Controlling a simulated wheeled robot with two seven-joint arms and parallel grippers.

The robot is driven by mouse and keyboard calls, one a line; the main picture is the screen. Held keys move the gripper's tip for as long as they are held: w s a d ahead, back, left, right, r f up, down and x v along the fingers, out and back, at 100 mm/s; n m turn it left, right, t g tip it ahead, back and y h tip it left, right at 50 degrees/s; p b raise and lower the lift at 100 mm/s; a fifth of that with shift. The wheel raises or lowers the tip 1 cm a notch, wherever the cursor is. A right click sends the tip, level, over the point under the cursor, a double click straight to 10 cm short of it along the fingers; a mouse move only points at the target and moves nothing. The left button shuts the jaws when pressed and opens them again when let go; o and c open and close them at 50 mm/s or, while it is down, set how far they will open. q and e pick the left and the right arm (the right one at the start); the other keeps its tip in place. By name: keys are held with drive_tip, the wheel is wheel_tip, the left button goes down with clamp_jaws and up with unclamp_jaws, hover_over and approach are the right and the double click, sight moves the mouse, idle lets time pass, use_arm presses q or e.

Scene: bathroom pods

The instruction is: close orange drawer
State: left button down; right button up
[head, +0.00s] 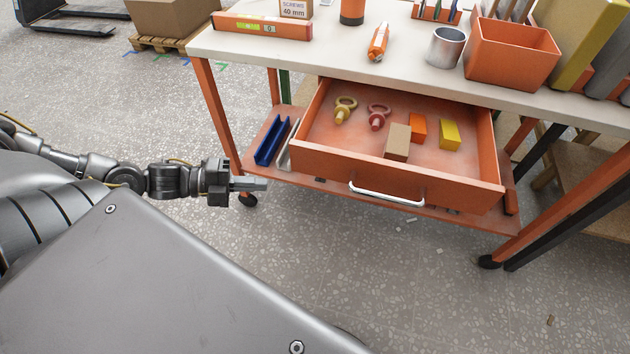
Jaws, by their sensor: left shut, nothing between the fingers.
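The orange drawer (330,168) is pulled out under the workbench top (340,62) in the head view. Its front panel carries a white bar handle (386,194). Inside lie a yellow eye bolt (344,110), a red eye bolt (378,116), a tan block (397,142), an orange block (418,127) and a yellow block (449,134). My left gripper (262,184) is shut and empty. In the picture it is left of the drawer's front left corner, apart from the handle. My right gripper is not in view.
A lower shelf (345,187) holds a blue channel piece (271,141). The floor in front is mostly clear, with small scraps.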

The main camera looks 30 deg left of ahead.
sight(317, 172)
use_arm(q)
drive_tip(key=s+d+r+m+h, duration=0.2)
drive_tip(key=d+r+m+h, duration=0.1)
drive_tip(key=d+r+m, duration=0.1)
wheel_tip(317, 172, up, 3)
drive_tip(key=shift+s+d+f+g+h, duration=0.1)
drive_tip(key=shift+s+d+g+h, duration=0.25)
drive_tip(key=shift+d, duration=0.2)
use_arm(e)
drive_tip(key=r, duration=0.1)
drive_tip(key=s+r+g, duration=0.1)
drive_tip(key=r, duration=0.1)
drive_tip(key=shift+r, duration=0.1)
use_arm(q)
drive_tip(key=shift+w+d+b, duration=0.55)
drive_tip(key=shift+w+d, duration=1.4)
drive_tip(key=shift+w, duration=0.2)
drive_tip(key=shift+w+d+b, duration=0.5)
drive_tip(key=shift+w+d, duration=1.45)
drive_tip(key=shift+w, duration=0.15)
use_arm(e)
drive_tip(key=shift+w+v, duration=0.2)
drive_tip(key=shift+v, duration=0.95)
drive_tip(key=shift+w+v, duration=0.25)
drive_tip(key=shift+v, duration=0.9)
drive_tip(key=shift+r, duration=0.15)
use_arm(q)
drive_tip(key=shift+w, duration=0.1)
